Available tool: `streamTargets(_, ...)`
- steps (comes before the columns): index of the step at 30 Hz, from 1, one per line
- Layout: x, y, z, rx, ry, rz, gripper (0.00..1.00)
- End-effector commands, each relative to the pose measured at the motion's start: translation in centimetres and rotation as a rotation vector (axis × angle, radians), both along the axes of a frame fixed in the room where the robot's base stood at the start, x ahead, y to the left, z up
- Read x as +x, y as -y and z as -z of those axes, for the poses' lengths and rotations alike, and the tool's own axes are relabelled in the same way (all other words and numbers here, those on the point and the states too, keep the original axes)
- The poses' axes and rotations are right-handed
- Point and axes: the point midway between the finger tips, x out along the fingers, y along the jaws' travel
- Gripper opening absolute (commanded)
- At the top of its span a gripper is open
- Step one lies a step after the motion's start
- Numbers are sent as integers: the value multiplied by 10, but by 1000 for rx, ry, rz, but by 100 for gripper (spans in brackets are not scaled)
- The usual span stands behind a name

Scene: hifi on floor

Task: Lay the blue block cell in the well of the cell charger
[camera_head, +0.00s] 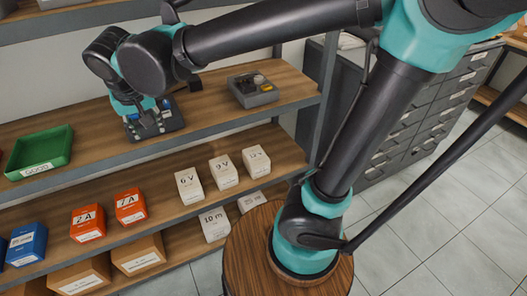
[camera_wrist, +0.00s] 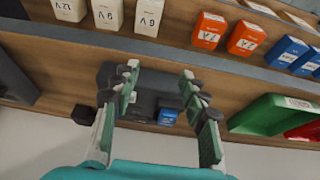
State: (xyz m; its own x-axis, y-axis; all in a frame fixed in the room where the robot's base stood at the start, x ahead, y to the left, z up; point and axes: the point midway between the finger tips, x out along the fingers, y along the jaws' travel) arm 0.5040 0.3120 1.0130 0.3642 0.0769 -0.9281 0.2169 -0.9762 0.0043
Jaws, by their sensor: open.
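My gripper (camera_wrist: 160,78) is open, with its two fingers apart over a dark grey device (camera_wrist: 150,82), which looks like the cell charger. In the head view this dark device (camera_head: 160,126) sits on the upper shelf, below the end of my arm. A small blue block (camera_wrist: 168,116), apparently the blue block cell, shows between the fingers in the wrist view, at the device's wall side. I cannot tell whether it lies in a well or beside the device. Nothing is seen held between the fingers. My gripper partly hides the device in both views.
A green bin (camera_head: 40,150) stands left on the same shelf. A grey tray with small items (camera_head: 254,98) stands right, and a small black block (camera_head: 195,84) lies near the wall. White, orange and blue boxes (camera_head: 27,243) fill the lower shelf. Bare shelf lies between bin and device.

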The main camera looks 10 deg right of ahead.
Motion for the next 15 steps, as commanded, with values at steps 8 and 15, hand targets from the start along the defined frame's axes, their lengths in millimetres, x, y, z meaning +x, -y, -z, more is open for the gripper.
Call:
streamTargets(8, 45, 113, 56, -7, -28, 71, 44)
streamTargets(15, 51, 192, 94, -5, -38, 113, 44)
